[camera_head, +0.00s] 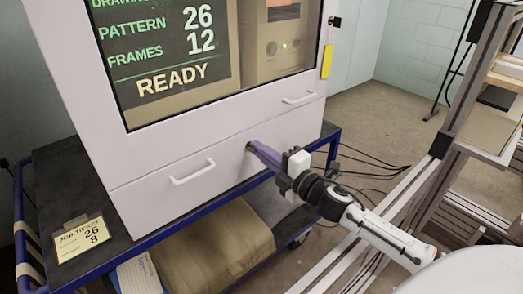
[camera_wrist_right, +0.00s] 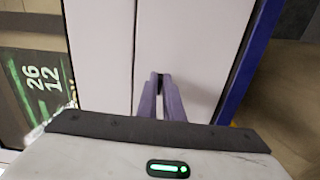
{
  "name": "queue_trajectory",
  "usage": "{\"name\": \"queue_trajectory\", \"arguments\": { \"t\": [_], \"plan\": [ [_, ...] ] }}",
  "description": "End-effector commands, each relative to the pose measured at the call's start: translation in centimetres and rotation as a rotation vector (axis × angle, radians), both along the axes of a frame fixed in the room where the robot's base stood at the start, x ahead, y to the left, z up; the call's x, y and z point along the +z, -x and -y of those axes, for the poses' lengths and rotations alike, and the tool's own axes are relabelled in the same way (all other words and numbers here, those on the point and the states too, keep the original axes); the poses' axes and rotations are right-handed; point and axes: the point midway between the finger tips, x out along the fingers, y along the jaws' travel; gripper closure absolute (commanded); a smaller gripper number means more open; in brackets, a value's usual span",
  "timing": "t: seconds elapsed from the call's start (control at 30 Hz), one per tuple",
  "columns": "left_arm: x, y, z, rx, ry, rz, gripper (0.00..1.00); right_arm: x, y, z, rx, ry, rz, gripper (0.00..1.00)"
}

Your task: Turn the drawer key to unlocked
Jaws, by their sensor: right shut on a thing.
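My right gripper (camera_head: 251,147) reaches the drawer front between the two handles. In the right wrist view its purple fingers (camera_wrist_right: 159,82) are close together at the white panel, shut on the key. Only a small dark bit of the key (camera_wrist_right: 158,77) shows between the fingertips. The fingers hide the rest, so I cannot tell its turn angle. My left gripper is not in view.
The cabinet stands on a blue-framed cart (camera_head: 172,234) with a job ticket (camera_head: 82,240) on its top and a brown package (camera_head: 215,250) below. A metal frame (camera_head: 455,110) stands at the right. Black cables lie on the floor behind my right arm.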

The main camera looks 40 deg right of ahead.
Motion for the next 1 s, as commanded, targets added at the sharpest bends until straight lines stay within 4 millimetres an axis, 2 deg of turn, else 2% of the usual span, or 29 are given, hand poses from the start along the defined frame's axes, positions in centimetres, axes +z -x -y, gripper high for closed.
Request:
{"name": "queue_trajectory", "arguments": {
  "t": [0.3,0.33,0.4,0.77,0.87,1.0],
  "plan": [
    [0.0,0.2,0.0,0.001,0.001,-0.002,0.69,0.0,0.0,0.0,0.001,-0.001,0.000,1.00],
    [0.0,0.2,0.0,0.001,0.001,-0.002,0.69,0.0,0.0,0.0,0.001,-0.001,0.000,0.88],
    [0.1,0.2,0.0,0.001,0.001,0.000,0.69,0.0,0.0,0.0,0.001,-0.001,0.000,0.77],
    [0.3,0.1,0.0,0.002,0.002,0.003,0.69,0.0,0.3,0.0,0.001,0.000,-0.001,0.77],
    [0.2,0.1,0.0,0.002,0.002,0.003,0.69,-0.1,1.3,0.1,0.000,-0.001,-0.002,0.77],
    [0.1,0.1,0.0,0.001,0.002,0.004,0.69,-0.3,3.6,0.2,0.000,-0.001,-0.005,0.77]
  ]
}}
